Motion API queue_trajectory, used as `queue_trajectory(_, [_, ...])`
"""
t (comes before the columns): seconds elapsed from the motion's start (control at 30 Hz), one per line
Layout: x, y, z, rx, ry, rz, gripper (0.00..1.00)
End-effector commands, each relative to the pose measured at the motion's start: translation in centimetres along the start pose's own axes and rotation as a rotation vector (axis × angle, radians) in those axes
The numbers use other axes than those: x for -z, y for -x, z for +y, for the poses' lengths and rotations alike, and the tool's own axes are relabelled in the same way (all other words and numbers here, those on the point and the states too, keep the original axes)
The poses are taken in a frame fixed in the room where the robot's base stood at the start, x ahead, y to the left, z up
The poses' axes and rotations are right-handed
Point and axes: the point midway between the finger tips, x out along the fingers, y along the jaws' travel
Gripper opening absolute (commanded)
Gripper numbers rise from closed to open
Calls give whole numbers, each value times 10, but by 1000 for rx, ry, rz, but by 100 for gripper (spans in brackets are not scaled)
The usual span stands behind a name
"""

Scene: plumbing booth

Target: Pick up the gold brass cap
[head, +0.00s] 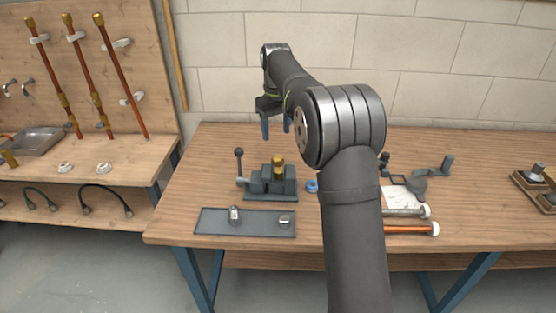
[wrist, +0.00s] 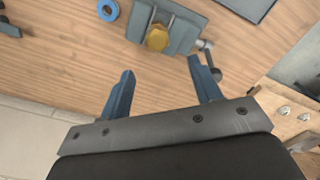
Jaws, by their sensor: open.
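The gold brass cap (head: 278,160) sits in the vise (head: 270,183) on the workbench, upright between the jaws. In the wrist view the cap (wrist: 157,38) shows from above as a gold hexagonal shape, with the vise (wrist: 183,30) around it. My gripper (head: 275,127) is above and behind the vise in the head view. In the wrist view its two blue fingers (wrist: 161,68) are spread wide and empty, apart from the cap. The lower part of the cap is hidden by the vise.
A grey tray (head: 258,223) with small metal parts lies in front of the vise. A blue tape ring (head: 311,187) lies right of it. The vise handle (head: 239,165) stands up at its left. Pipes (head: 410,229) and a paper lie farther right.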

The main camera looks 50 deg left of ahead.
Motion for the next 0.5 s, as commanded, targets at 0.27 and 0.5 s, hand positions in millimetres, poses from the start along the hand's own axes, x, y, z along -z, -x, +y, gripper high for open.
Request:
queue_trajectory(0.27, [0,-43,0,0,0,0,58])
queue_trajectory(0.5, [1,-65,1,1,-1,-2,58])
